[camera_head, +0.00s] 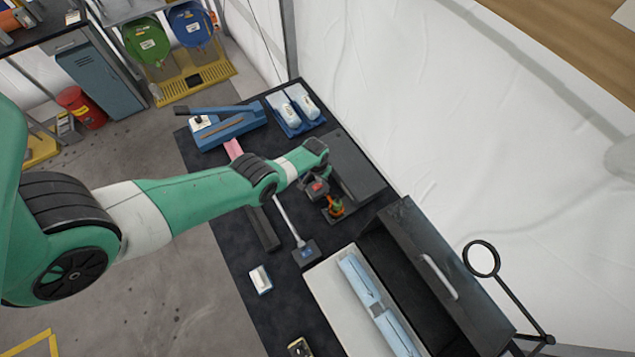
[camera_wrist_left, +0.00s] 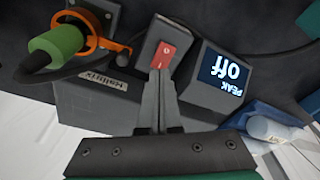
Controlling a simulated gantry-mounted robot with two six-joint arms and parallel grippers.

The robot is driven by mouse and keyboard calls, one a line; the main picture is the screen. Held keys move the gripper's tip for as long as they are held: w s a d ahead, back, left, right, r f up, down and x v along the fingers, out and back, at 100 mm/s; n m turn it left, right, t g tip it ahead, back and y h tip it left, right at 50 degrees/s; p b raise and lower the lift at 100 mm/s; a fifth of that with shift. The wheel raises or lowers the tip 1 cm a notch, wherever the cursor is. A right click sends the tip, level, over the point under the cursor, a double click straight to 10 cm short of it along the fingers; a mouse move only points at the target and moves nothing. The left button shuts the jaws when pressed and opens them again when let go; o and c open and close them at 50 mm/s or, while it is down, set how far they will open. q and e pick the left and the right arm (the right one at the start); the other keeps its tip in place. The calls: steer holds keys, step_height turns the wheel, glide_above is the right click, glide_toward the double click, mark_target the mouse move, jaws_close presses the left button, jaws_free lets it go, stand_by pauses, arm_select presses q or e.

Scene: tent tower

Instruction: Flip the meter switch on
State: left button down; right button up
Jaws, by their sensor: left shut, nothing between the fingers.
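The meter is a dark grey box (camera_head: 352,165) at the right edge of the black table; in the left wrist view its body (camera_wrist_left: 95,100) carries a label. Its red rocker switch (camera_wrist_left: 165,54) sits on a grey block and shows a "0" mark. The display (camera_wrist_left: 226,75) beside it reads "PEAK OFF", upside down in this view. My left gripper (camera_wrist_left: 162,72) is shut and empty, its fingertips at the lower edge of the red switch; contact is not certain. In the head view the left gripper (camera_head: 314,181) is over the meter's switch area, partly hiding it. My right gripper is not in view.
A green plug (camera_wrist_left: 57,43) with an orange ring and black cable is left of the switch in the wrist view. An open black toolbox (camera_head: 420,265) stands near the meter. A blue tray with white bottles (camera_head: 296,108) and a blue tool (camera_head: 225,128) lie farther back.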

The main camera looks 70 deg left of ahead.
arm_select(q)
steer(key=shift+f+b, duration=0.95)
stand_by(0.7)
steer(key=shift+r, duration=0.1)
step_height(320, 180, up, 7)
steer(key=p, duration=0.7)
stand_by(0.4)
